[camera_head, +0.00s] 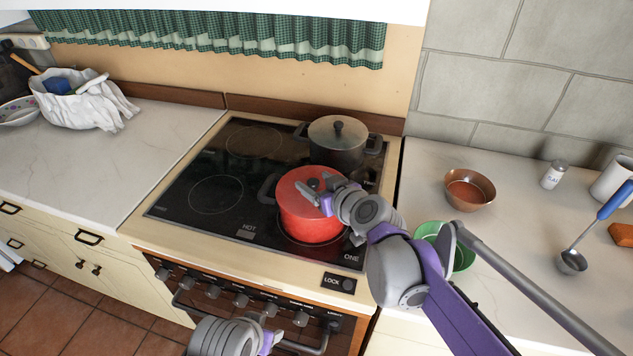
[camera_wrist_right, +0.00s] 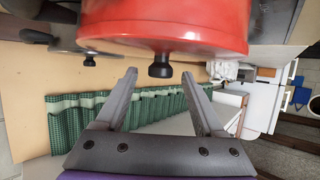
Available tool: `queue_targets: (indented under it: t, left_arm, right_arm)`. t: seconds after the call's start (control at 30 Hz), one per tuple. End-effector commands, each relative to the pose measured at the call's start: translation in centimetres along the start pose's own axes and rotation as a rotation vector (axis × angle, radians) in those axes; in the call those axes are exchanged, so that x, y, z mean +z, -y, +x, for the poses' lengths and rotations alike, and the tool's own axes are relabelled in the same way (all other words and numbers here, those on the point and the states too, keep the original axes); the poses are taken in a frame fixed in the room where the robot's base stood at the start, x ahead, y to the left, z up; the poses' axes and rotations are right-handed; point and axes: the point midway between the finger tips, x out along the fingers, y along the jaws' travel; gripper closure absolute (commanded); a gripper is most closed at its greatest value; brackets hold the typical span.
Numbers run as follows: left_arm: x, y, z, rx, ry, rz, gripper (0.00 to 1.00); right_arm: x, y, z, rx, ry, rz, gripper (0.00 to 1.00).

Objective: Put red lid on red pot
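The red pot (camera_head: 310,225) stands on the front right of the black hob. The red lid (camera_head: 292,184) lies on top of it and looks seated. My right gripper (camera_head: 318,190) is over the lid, beside its black knob (camera_head: 313,184). In the right wrist view the fingers (camera_wrist_right: 160,80) are apart and empty, with the knob (camera_wrist_right: 160,67) just beyond and between their tips.
A dark lidded pot (camera_head: 338,150) stands close behind the red pot. To the right are a copper bowl (camera_head: 469,189), a green bowl (camera_head: 462,258) partly behind my arm, a salt shaker (camera_head: 553,175) and a ladle (camera_head: 572,262). The left hob (camera_head: 190,190) is free.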

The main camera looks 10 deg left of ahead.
Motion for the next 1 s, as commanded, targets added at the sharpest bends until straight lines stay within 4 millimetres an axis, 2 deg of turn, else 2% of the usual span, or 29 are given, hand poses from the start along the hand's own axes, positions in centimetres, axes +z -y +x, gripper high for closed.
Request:
queue_targets:
  t: [0.23, 0.37, 0.8, 1.0]
  left_arm:
    - [0.0, 0.0, 0.0, 0.000, 0.000, 0.000, 0.45]
    - [0.0, 0.0, -0.1, 0.000, 0.000, 0.000, 0.45]
    - [-0.4, 0.0, -0.6, 0.000, -0.002, 0.000, 0.45]
    - [-0.5, 0.0, -0.7, 0.000, -0.003, 0.000, 0.45]
  right_arm:
    - [0.0, 0.0, -0.1, 0.000, 0.000, 0.000, 0.30]
    - [0.0, 0.0, -0.9, 0.000, 0.001, -0.001, 0.30]
    - [0.0, 0.0, -8.7, 0.002, 0.000, 0.000, 0.30]
    - [0.0, 0.0, -10.6, 0.000, 0.000, 0.000, 0.30]
